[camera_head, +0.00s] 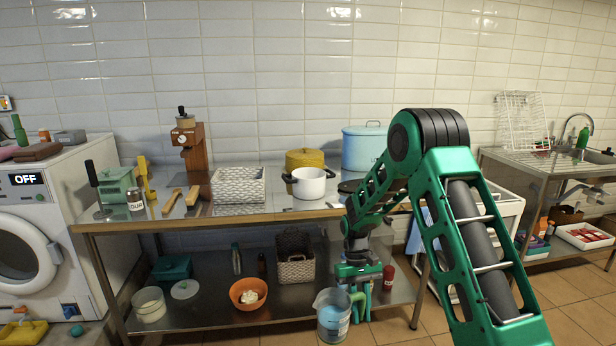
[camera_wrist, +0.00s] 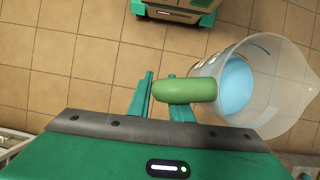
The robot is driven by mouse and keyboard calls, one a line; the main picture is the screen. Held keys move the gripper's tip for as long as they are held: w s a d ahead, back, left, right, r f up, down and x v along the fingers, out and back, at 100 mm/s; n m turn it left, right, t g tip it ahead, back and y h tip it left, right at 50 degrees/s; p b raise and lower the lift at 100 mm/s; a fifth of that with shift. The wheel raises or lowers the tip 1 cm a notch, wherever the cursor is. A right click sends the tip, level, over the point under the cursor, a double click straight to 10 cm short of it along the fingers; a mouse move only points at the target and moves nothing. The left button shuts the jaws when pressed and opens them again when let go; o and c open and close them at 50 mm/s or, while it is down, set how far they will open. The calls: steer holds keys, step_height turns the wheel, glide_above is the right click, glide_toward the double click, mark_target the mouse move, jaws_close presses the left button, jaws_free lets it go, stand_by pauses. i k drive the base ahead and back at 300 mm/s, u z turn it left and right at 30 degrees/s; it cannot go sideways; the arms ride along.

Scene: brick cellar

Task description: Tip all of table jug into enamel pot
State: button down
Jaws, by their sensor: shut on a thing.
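The table jug (camera_head: 332,318) is clear with a green handle and holds blue liquid. My gripper (camera_head: 361,292) is shut on the handle. The jug hangs roughly upright in front of the bench, below its top. In the wrist view, the green handle (camera_wrist: 184,91) lies across my gripper's fingers (camera_wrist: 166,98), and the jug body (camera_wrist: 283,112) with blue inside is at the right. The white enamel pot (camera_head: 309,186) with dark handles stands open on the bench top, above and left of my gripper. Its inside is mostly hidden.
The steel bench (camera_head: 262,209) carries a patterned basket (camera_head: 238,186) left of the pot, with a yellow pot (camera_head: 305,159) and a blue lidded pot (camera_head: 364,149) behind. An orange bowl (camera_head: 246,290) is on the lower shelf. Tiled floor is open in front.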

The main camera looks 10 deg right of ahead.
mark_target(308, 184)
steer(key=i, duration=0.9)
